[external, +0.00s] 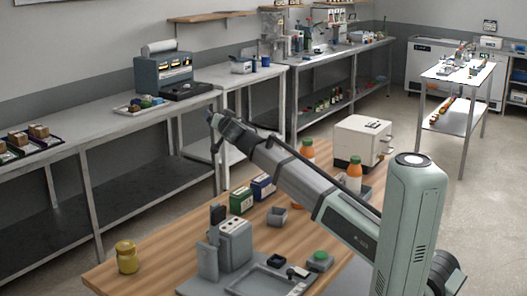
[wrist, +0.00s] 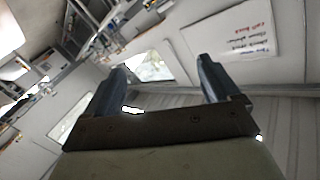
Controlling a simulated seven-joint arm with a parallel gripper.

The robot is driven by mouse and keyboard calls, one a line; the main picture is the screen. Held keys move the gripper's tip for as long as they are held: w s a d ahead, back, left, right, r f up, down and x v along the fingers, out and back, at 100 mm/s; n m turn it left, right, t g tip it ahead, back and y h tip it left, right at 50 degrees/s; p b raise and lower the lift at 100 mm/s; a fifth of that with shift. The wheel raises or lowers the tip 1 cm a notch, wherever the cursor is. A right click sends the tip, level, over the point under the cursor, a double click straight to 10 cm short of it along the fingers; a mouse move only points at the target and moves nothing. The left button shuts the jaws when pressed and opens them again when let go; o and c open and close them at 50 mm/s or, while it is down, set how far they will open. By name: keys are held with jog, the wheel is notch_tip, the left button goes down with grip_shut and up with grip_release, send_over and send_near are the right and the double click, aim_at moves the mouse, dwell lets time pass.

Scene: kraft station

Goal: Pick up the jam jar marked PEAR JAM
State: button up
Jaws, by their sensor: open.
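A small jar with yellowish contents and a gold lid (external: 127,257) stands upright at the near left corner of the wooden table (external: 160,238) in the external view. Its label is too small to read, so I cannot tell whether it says PEAR JAM. In the wrist view my gripper (wrist: 163,78) is open, with its two dark fingers wide apart and nothing between them. It faces the room's walls, and no jar shows there. In the external view my arm reaches up and left above the table, well away from the jar; its fingers cannot be made out.
A grey machine (external: 235,243) and a grey tray (external: 268,280) stand right of the jar. Green (external: 241,200) and blue (external: 263,187) boxes, an orange bottle (external: 354,176) and a white box-shaped appliance (external: 361,142) stand farther back. Bare wood surrounds the jar.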

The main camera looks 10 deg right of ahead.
jog(key=s+a+r+n+y, duration=0.1)
jog(key=s+a+n, duration=0.1)
jog(key=s+a, duration=0.8)
jog(key=s+a+r+n+g+y, duration=0.1)
jog(key=s+a, duration=0.5)
jog(key=s, duration=0.7)
jog(key=s+a+n+y, duration=0.1)
jog(key=s+a+n, duration=0.1)
jog(key=s+a, duration=0.8)
jog(key=s+f+n+y, duration=0.1)
jog(key=s+f+y, duration=0.15)
jog(key=s, duration=0.55)
jog(key=n+g+y, duration=0.2)
jog(key=n+g, duration=0.3)
jog(key=n, duration=0.1)
send_near(129, 251)
jog(key=x, duration=0.7)
jog(key=shift+w+a+f, duration=0.1)
jog(key=shift+w, duration=0.1)
jog(key=shift+w+x, duration=0.2)
jog(key=shift+x, duration=2.6)
jog(key=shift+d, duration=0.25)
